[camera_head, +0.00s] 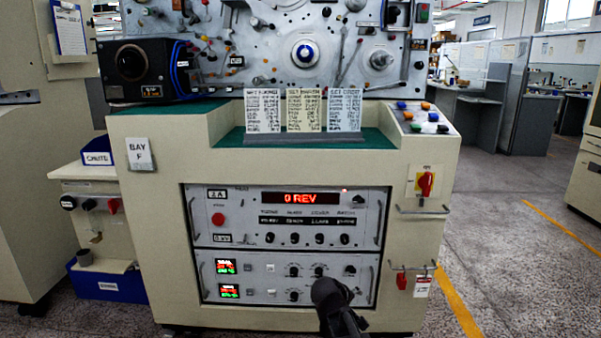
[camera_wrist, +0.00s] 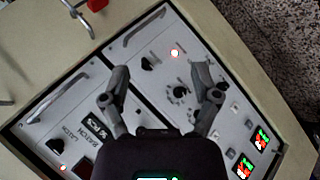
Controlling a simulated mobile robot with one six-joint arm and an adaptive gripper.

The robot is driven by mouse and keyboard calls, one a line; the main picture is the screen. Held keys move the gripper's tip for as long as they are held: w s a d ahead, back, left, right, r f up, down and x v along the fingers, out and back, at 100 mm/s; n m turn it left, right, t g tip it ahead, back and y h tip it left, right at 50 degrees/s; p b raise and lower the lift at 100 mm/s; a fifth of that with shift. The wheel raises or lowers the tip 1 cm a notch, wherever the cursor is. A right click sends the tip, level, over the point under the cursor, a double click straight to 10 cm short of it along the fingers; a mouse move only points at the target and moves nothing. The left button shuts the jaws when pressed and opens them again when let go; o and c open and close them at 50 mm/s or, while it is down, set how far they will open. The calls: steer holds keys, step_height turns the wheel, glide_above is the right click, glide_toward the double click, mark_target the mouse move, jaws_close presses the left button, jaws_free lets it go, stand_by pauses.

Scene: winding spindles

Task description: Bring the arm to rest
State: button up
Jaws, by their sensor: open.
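My gripper (camera_head: 330,292) is a dark shape low in the head view, in front of the lower grey control panel (camera_head: 270,283) of a cream winding machine (camera_head: 160,240). In the wrist view my gripper (camera_wrist: 162,82) has its two fingers spread wide apart with nothing between them. A panel with knobs and handles lies beyond the fingers. I cannot tell how far the fingertips are from its face.
Panel handles (camera_head: 375,283) and knobs stick out near my gripper. A red rotary switch (camera_head: 426,184) and a lower red switch (camera_head: 401,281) are on the machine's right side. A blue bin (camera_head: 110,285) stands at left. The floor (camera_head: 520,260) at right is clear.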

steer(key=s+d+r+m+g+y+p, duration=0.15)
steer(key=s+m+g+y+p, duration=0.5)
steer(key=s, duration=1.05)
step_height(320, 180, up, 37)
steer(key=p, duration=3.6)
steer(key=shift+d+p, duration=0.4)
